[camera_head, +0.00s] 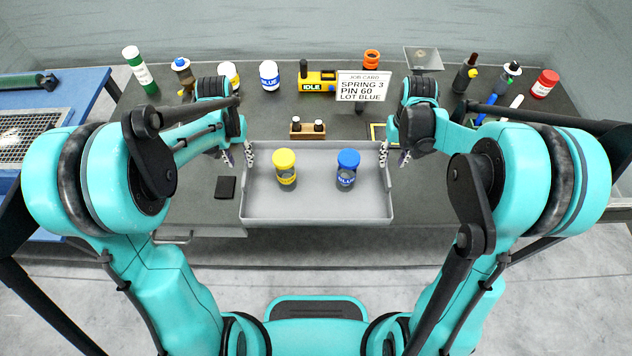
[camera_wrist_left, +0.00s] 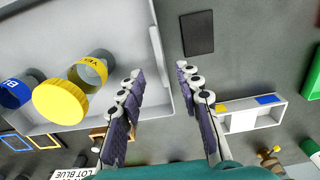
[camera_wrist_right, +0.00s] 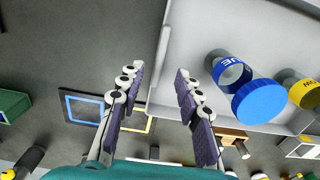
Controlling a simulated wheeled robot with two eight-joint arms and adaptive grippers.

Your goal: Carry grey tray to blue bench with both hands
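The grey tray (camera_head: 318,211) rests on the dark grey bench in front of me. It holds a yellow-capped jar (camera_head: 285,165) and a blue-capped jar (camera_head: 347,167), both upright. My left gripper (camera_head: 238,155) is at the tray's left wall, fingers pointing down. In the left wrist view its open fingers (camera_wrist_left: 160,73) lie either side of the wall, with gaps. My right gripper (camera_head: 394,154) is likewise at the right wall. Its open fingers (camera_wrist_right: 160,72) straddle that wall in the right wrist view. The blue bench (camera_head: 93,100) is at the far left.
A mesh panel (camera_head: 28,130) and green roller (camera_head: 25,81) occupy the blue bench. Bottles, a yellow IDLE device (camera_head: 318,82) and a job card (camera_head: 362,86) stand behind the tray. A small wooden holder (camera_head: 307,131) is close behind it. A black pad (camera_head: 225,187) lies to its left.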

